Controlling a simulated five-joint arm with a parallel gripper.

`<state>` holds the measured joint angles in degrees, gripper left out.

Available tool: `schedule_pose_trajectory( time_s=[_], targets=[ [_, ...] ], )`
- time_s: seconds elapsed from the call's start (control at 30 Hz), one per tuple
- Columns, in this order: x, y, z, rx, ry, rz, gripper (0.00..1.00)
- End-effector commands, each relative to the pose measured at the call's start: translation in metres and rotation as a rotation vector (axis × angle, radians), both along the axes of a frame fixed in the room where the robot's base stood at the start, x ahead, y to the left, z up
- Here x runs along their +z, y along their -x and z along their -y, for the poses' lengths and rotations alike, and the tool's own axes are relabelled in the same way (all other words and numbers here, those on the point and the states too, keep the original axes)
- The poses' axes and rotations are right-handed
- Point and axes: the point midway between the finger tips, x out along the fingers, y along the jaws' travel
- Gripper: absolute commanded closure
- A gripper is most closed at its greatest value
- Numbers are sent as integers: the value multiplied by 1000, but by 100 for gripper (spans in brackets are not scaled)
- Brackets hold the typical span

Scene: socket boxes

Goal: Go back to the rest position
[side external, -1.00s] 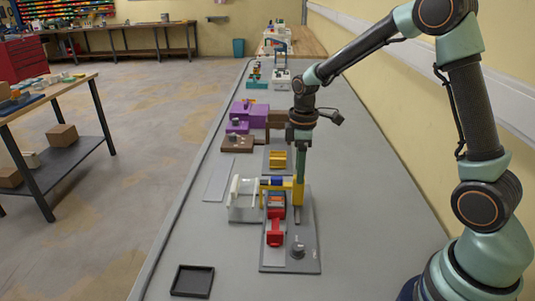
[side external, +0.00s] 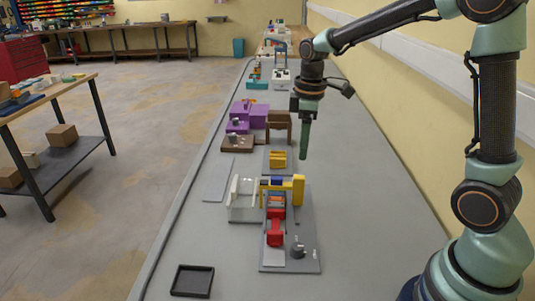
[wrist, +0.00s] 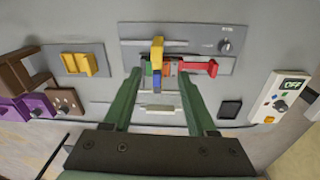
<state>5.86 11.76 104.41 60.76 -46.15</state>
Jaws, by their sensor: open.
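My gripper (side external: 304,156) hangs in the air above the bench, pointing down, behind and above the grey socket plate (side external: 308,258). In the wrist view its two green fingers (wrist: 158,92) stand wide apart with nothing between them. The plate carries a red part (side external: 275,228), a yellow post and arm (side external: 298,190), a blue piece (side external: 278,181) and a round knob (side external: 297,250). A clear-white frame (side external: 236,205) stands beside the plate on its left. No part touches the fingers.
A yellow block (side external: 277,160) on a grey plate, a brown box (side external: 279,122) and purple boxes (side external: 246,115) stand farther along the bench. An empty black tray (side external: 192,281) lies at the near left. A white box marked OFF (wrist: 281,98) shows in the wrist view. The bench's right side is clear.

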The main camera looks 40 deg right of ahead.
Motion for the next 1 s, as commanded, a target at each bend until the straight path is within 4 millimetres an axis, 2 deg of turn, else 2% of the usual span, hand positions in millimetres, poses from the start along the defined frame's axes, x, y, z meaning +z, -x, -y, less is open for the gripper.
schedule_pose_trajectory(
  time_s=[0.03, 0.2, 0.4, 0.7, 1.0],
  targets=[
    [12, 7, -4, -38, 0, 32, 43],
    [40, 36, -16, -200, -16, 136, 43],
    [60, 72, -28, -389, -63, 255, 43],
    [66, 113, -40, -621, -164, 392, 43],
    [64, 122, -42, -684, -197, 422, 43]
  ],
)
